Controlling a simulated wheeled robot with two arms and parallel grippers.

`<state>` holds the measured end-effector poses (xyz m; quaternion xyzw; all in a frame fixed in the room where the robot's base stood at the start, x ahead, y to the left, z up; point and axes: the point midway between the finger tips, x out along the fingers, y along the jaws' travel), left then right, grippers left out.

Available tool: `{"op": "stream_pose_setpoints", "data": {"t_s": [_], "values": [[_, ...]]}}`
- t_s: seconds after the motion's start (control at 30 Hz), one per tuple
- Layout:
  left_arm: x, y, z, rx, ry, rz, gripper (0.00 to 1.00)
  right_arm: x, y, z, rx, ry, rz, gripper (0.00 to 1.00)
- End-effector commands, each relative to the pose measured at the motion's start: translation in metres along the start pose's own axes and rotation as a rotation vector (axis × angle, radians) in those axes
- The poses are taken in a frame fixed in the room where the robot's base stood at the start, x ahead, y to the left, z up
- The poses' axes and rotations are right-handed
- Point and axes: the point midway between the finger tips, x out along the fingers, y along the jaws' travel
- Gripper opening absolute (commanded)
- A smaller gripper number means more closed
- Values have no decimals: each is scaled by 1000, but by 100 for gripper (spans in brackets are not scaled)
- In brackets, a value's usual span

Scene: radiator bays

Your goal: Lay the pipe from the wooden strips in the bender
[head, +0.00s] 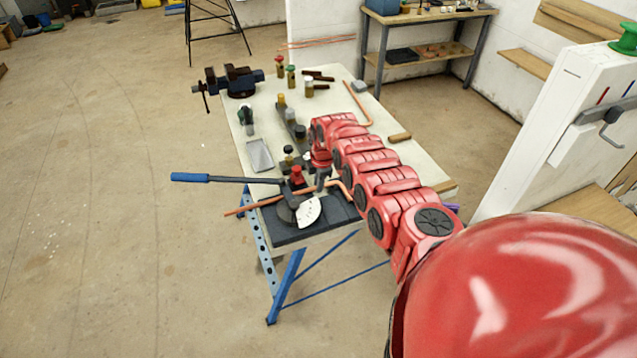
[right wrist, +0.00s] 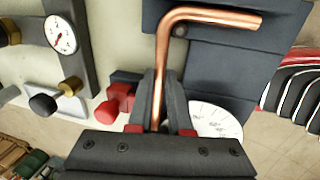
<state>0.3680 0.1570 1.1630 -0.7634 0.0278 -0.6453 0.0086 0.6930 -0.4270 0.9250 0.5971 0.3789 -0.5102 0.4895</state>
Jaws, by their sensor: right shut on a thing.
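The copper pipe (head: 262,203) lies across the near end of the workbench at the bender (head: 285,214), its long end sticking out to the left. Its bent end (right wrist: 215,17) shows in the right wrist view. My right gripper (right wrist: 160,95) is shut on the straight part just past the bend. In the head view this gripper (head: 318,182) is close beside the bender, partly hidden by its own arm. The bender has a blue-ended lever (head: 190,177) and a white dial (head: 308,212). Whether the pipe rests in its groove I cannot tell. Wooden strips (head: 400,137) lie on the bench. My left gripper is out of view.
A vise (head: 232,82) sits at the far left corner. Several fittings, a metal tray (head: 260,155) and another bent copper pipe (head: 358,105) are on the bench. A white panel (head: 545,130) stands to the right.

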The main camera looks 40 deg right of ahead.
Motion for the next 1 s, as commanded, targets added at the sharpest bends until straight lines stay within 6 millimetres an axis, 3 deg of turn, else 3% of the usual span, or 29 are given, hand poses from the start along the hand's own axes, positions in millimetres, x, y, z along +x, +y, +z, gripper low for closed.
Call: {"op": "stream_pose_setpoints", "data": {"t_s": [0.23, 0.27, 0.43, 0.77, 1.0], "values": [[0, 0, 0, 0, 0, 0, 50, 1, 0, 0, 0, 1, -1, 0], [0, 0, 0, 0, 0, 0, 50, 1, 0, 0, 0, 1, -1, 21], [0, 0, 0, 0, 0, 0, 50, 1, 0, 0, 0, 1, -1, 52], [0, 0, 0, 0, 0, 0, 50, 0, 0, 0, 1, 1, 0, 52], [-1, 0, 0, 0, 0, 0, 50, -24, 2, 2, 1, 0, 3, 52]]}}
